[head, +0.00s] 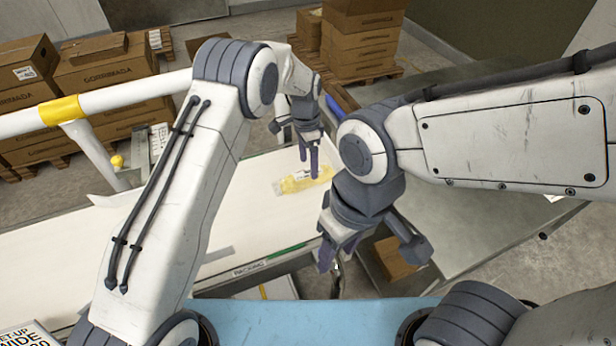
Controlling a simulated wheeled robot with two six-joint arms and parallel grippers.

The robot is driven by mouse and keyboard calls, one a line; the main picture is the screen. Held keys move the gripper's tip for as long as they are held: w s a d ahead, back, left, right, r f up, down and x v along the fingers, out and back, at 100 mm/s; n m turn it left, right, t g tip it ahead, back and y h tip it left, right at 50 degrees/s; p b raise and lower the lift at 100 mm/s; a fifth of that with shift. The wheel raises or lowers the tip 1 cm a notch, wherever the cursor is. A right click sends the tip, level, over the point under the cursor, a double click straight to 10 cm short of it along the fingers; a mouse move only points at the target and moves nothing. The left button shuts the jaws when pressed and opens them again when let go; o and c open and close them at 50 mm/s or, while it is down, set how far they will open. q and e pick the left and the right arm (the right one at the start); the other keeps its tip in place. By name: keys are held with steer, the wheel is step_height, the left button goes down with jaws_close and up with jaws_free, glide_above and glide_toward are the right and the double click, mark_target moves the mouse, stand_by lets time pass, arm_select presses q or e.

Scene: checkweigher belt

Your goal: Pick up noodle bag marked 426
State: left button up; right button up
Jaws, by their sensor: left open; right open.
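A clear bag of yellow noodles (295,184) with a white label lies flat on the white belt (250,195), near its right end in the head view. The number on the label is too small to read. My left gripper (309,163) is open and empty, pointing down over the back of the bag, with its fingertips close to it. I cannot tell whether they touch. My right gripper (372,254) is open and empty, lower in the picture and in front of the belt's near edge. Its wrist stands close to the bag's right end.
A grey metal table (480,225) is at the right, beyond the belt. A cardboard box (396,258) sits low below my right gripper. A white rail with a yellow clamp (62,110) runs at the left. Stacked cartons (100,75) stand behind. The belt's left part is clear.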

mark_target(308, 172)
arm_select(q)
steer(key=f+p, duration=0.1)
steer(key=f, duration=0.1)
steer(key=f+p, duration=0.1)
steer(key=f, duration=0.1)
steer(key=shift+s+a+f, duration=0.1)
steer(key=shift+s+f, duration=0.1)
steer(key=shift+f, duration=0.2)
steer(key=shift+f+p, duration=0.3)
steer(key=shift+f, duration=0.2)
steer(key=shift+c, duration=0.3)
jaws_close()
steer(key=shift+r, duration=0.1)
steer(key=shift+r, duration=0.1)
